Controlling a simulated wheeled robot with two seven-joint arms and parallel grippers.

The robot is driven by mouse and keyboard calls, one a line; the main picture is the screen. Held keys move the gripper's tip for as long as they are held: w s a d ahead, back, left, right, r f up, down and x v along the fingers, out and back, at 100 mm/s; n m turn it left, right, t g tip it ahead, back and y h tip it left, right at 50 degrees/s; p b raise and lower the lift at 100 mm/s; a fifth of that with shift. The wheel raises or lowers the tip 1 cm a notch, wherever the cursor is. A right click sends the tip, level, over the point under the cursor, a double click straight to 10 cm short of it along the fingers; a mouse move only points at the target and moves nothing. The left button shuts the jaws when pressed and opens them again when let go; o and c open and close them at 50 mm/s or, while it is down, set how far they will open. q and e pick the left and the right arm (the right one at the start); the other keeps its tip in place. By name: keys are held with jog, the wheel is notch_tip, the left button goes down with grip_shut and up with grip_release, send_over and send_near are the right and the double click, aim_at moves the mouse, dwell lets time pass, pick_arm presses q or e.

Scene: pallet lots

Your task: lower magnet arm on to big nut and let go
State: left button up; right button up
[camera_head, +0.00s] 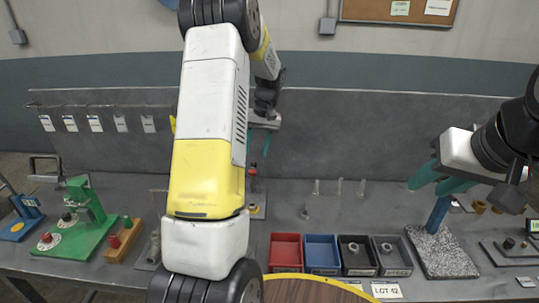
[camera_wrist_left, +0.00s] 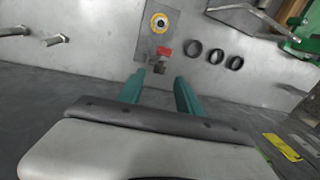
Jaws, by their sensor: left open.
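My left gripper (camera_head: 259,148) is open at the back of the bench, partly hidden by my arm. Its two teal fingers are apart in the left wrist view (camera_wrist_left: 160,78). A red piece (camera_wrist_left: 165,50) with a dark end, perhaps the magnet arm's tip, shows just beyond the fingertips, near a grey plate (camera_wrist_left: 147,43). The red piece also shows in the head view (camera_head: 252,171). A yellow ring (camera_wrist_left: 159,22), perhaps the big nut, lies on the plate. Contact between these is unclear.
Red (camera_head: 286,253), blue and dark bins stand at the front, some holding metal parts. A blue post on a speckled base (camera_head: 440,252) stands below my right gripper. A green press (camera_head: 86,215) is at left. Several dark rings (camera_wrist_left: 215,55) show beside the plate.

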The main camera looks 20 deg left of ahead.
aim_at(254, 164)
pick_arm(q)
jog(key=shift+s+a+f, duration=0.1)
jog(key=shift+a+f, duration=0.05)
jog(key=shift+f, duration=0.75)
jog(key=shift+s+a+f, duration=0.1)
jog(key=shift+a+f, duration=0.05)
jog(key=shift+f, duration=0.8)
jog(key=shift+a+f, duration=0.15)
jog(key=shift+f, duration=0.75)
grip_shut()
